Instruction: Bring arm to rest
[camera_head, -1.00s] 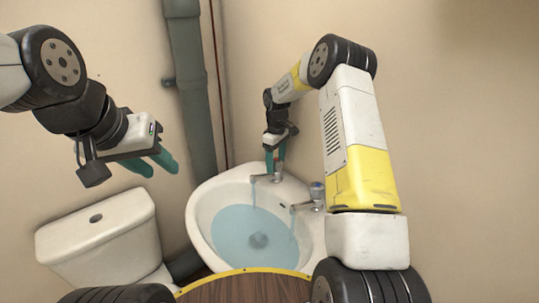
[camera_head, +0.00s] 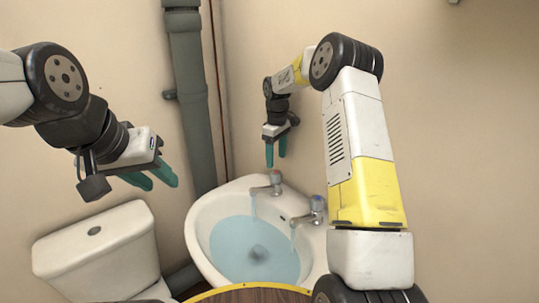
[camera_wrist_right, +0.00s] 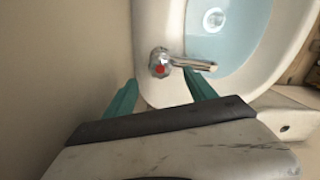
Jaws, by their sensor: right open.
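My right gripper (camera_head: 276,162) is open and empty, with its teal fingers pointing down just above the red-marked tap (camera_head: 274,183) at the back of the sink. In the right wrist view, the gripper (camera_wrist_right: 158,88) has its fingers apart, and the tap (camera_wrist_right: 160,62) shows beyond the gap between them. The fingers look clear of the tap. My left gripper (camera_head: 158,179) hangs at the left above the toilet, its two teal fingers apart and nothing between them. A blue-marked tap (camera_head: 317,207) stands on the sink's right side. Thin water streams show below both spouts.
The white sink (camera_head: 199,225) holds bluish water. A toilet cistern (camera_head: 95,255) stands at lower left. A grey vertical pipe (camera_head: 190,100) and a thin brown pipe run up the wall behind. A round wooden top with a yellow rim (camera_head: 245,287) is at the bottom. The right wall is bare.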

